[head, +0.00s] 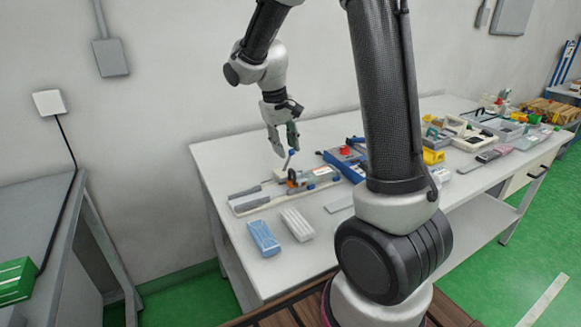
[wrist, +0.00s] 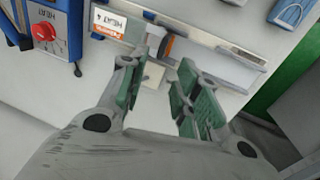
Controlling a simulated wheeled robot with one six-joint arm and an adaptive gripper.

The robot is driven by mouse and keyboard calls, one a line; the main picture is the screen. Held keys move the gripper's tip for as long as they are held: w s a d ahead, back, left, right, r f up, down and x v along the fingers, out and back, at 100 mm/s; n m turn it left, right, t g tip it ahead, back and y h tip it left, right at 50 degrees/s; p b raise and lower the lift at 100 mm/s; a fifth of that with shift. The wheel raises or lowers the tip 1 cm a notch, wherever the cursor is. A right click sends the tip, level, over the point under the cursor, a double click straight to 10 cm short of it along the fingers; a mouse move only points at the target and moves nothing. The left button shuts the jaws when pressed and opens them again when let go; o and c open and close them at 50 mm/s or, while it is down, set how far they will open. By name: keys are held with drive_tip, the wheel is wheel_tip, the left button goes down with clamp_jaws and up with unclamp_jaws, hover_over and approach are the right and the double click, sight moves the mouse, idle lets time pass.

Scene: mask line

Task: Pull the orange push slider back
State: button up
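The orange push slider (head: 291,183) is a small orange and dark part on a pale, long fixture (head: 250,203) on the white table. In the wrist view, the orange part (wrist: 168,47) shows just beyond my fingertips, beside a grey rail. The left finger partly hides the area by the slider.
A blue heater box with a red knob (wrist: 44,31) stands beside the fixture. A blue pack (head: 263,238) and a white pack (head: 297,225) lie in front. More trays and parts, including a yellow block (head: 433,156), fill the table's right side.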

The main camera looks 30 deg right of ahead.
sight(291, 169)
drive_tip(key=f, duration=0.2)
drive_tip(key=d+f, duration=0.1)
drive_tip(key=f, duration=0.4)
drive_tip(key=shift+s+d+f, duration=0.15)
drive_tip(key=shift+d+f, duration=0.1)
drive_tip(key=shift+f, duration=0.1)
clamp_jaws()
